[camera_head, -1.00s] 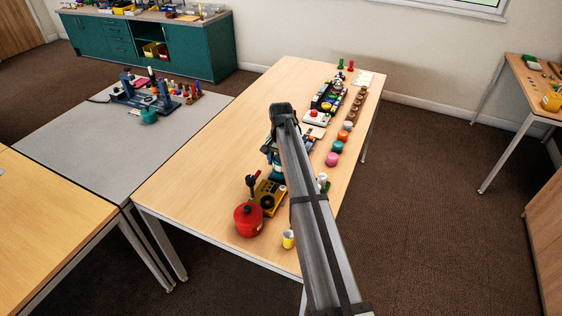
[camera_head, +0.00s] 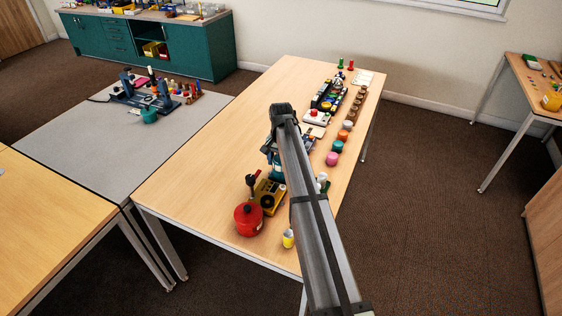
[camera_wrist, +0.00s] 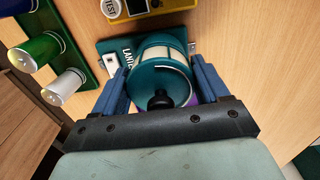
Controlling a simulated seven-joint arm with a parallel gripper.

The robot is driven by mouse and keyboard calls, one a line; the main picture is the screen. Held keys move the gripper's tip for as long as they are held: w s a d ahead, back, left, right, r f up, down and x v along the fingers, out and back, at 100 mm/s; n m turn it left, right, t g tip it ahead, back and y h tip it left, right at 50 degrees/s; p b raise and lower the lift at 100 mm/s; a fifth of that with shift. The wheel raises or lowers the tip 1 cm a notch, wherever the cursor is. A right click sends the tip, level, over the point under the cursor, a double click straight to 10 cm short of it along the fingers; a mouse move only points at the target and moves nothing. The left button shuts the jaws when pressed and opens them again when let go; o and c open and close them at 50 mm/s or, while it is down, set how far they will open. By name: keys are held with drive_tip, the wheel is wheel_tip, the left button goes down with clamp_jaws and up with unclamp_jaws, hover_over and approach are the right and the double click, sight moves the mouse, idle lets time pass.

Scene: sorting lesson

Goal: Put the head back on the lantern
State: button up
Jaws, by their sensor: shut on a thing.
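My gripper (camera_wrist: 160,92) is shut on the teal lantern head (camera_wrist: 150,78), with one blue finger on each side of it. The head has a round teal top with a black knob, and cream panels show at its far side. Under it lies a teal board (camera_wrist: 112,46) with a partly hidden label that begins "LANTE". The lantern's lower part is hidden, so I cannot tell whether the head touches it. In the head view the gripper is mostly behind my arm, and a little teal (camera_head: 275,157) shows beside it.
A yellow box (camera_head: 270,196) with a dial and a red pot (camera_head: 248,219) stand nearer the front edge, with a yellow cup (camera_head: 288,239). Green and white cylinders (camera_wrist: 66,88) stand left in the wrist view. Coloured knobs (camera_head: 338,146) line the right edge. The table's left half is clear.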

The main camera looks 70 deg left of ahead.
idle(0.3)
drive_tip(key=o, duration=1.1)
drive_tip(key=shift+c, duration=0.2)
drive_tip(key=shift+r, duration=0.15)
drive_tip(key=shift+r, duration=3.35)
clamp_jaws()
